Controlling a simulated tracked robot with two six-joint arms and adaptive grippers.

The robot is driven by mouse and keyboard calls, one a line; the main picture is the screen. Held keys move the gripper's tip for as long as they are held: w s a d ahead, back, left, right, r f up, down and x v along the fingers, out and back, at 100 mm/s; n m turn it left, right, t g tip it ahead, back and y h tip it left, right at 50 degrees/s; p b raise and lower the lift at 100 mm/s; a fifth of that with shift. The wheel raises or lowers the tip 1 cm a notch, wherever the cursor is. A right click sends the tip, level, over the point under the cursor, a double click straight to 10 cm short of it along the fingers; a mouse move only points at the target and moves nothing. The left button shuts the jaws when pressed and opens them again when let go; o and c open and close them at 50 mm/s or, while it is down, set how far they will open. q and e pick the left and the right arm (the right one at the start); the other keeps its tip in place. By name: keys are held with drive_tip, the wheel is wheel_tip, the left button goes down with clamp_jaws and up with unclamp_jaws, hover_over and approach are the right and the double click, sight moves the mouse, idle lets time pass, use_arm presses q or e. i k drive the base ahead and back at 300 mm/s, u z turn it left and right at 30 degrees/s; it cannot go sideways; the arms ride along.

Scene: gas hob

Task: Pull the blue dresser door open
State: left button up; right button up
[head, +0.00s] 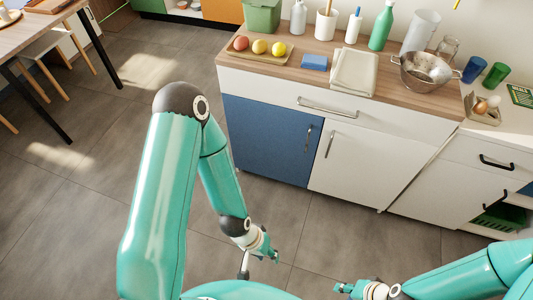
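The blue dresser door (262,142) is the left door in the front of a white dresser with a wooden top. It looks closed, flush with the white door beside it. Its upright metal handle (308,138) is near its right edge. My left gripper (272,256) is low over the floor in front of the dresser, well short of the door and touching nothing I can see. My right gripper (345,288) is at the bottom edge, also apart from the dresser. Both are too small to show whether their fingers are open.
A white door (350,160) adjoins the blue one, under a white drawer (285,92). The top bears a fruit tray (238,52), a blue sponge (315,62), a cloth (354,75) and a colander (425,72). A table (30,32) stands far left. The floor before the dresser is clear.

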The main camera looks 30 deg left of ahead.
sight(269, 150)
drive_tip(key=u, duration=0.9)
drive_tip(key=i, duration=1.1)
drive_tip(key=z, duration=1.5)
drive_tip(key=k, duration=1.3)
drive_tip(key=u, duration=1)
